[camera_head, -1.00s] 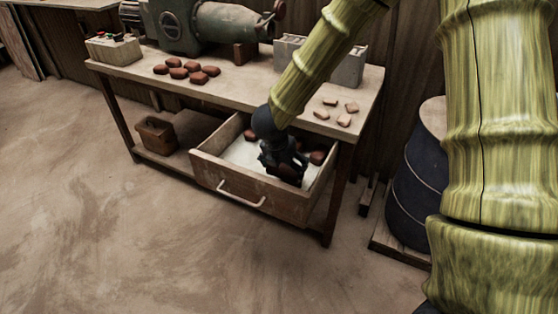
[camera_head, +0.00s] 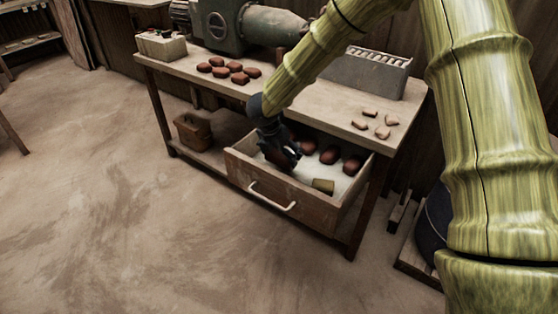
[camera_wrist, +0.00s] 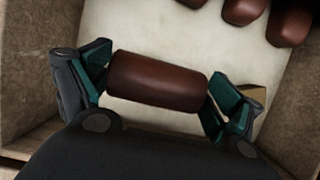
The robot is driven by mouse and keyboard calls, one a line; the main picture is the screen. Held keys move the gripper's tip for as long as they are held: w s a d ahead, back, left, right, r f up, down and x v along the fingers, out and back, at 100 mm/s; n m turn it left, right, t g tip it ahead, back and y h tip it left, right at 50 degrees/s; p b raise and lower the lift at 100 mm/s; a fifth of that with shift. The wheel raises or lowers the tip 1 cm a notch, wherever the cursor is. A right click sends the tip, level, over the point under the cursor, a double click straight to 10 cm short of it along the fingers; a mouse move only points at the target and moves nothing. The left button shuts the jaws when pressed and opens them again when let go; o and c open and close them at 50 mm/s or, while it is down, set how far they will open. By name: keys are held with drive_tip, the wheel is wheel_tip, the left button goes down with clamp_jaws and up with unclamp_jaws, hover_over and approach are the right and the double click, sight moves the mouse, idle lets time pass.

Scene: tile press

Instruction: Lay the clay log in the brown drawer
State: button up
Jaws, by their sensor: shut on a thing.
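The brown wooden drawer (camera_head: 262,198) stands open under the bench, with a pale floor and a light handle. My gripper (camera_head: 283,155) reaches down into its left part. In the wrist view my gripper (camera_wrist: 157,88) is shut on a reddish-brown clay log (camera_wrist: 155,80), one finger at each end. The log lies over the pale drawer floor (camera_wrist: 150,35); I cannot tell whether it touches it. In the head view the held log is mostly hidden by the fingers.
Several similar brown logs (camera_head: 330,155) lie along the drawer's back and right. A short olive block (camera_head: 323,186) lies near the front wall. The bench top (camera_head: 205,85) above bears more brown pieces (camera_head: 221,72), pale pieces (camera_head: 383,132) and a green machine (camera_head: 222,28).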

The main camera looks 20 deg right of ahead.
sight(279, 160)
drive_tip(key=shift+w+a, duration=0.25)
drive_tip(key=shift+w, duration=0.15)
drive_tip(key=shift+f+b, duration=0.45)
drive_tip(key=shift+f, duration=1.3)
drive_tip(key=shift+f, duration=0.15)
drive_tip(key=o, duration=1.1)
drive_tip(key=shift+c, duration=0.2)
drive_tip(key=p+v, duration=0.2)
drive_tip(key=v, duration=1)
drive_tip(key=shift+w, duration=0.1)
